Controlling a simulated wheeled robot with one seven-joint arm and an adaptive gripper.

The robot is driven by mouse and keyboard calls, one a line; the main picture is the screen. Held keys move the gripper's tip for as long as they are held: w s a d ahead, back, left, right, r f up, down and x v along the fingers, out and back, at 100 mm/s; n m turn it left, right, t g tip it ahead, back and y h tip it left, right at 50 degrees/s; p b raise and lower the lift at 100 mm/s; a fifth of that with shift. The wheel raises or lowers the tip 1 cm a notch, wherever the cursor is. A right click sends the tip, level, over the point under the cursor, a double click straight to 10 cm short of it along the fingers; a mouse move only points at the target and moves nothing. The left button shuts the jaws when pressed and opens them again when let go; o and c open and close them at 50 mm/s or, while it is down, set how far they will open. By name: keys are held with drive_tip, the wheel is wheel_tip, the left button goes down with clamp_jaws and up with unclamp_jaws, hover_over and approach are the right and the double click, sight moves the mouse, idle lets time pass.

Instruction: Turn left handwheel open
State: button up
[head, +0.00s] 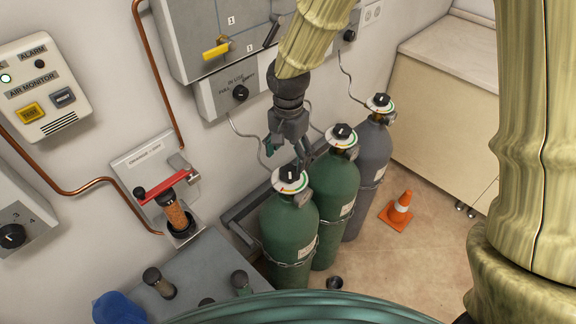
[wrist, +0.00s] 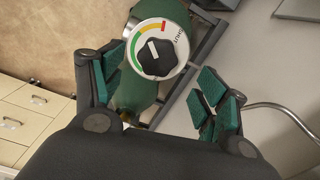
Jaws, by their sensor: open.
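The left handwheel (head: 290,173) is a black knob on a round dial atop the nearest green cylinder (head: 290,228). In the wrist view the black handwheel (wrist: 156,58) shows a white pointer line, and the dial around it has green, yellow and red bands. My gripper (head: 290,158) is just above and behind this dial in the head view. In the wrist view the green-padded fingers of my gripper (wrist: 160,95) are spread to either side of the dial, with nothing between them gripped. Whether a finger touches the dial cannot be told.
A second green cylinder (head: 337,205) and a grey cylinder (head: 368,170) stand close to the right, each with its own handwheel. A wall panel (head: 235,92) is behind my gripper. An orange cone (head: 398,208) stands on the floor. A metal rack (head: 240,232) is beside the cylinders.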

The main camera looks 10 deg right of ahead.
sight(289, 171)
drive_tip(key=f, duration=0.3)
drive_tip(key=f+p, duration=0.1)
drive_tip(key=shift+s+d+f, duration=0.1)
drive_tip(key=shift+d+f, duration=0.1)
drive_tip(key=shift+d, duration=0.05)
drive_tip(key=shift+a+f, duration=0.15)
drive_tip(key=shift+f, duration=0.45)
drive_tip(key=c, duration=1)
drive_tip(key=shift+c, duration=0.2)
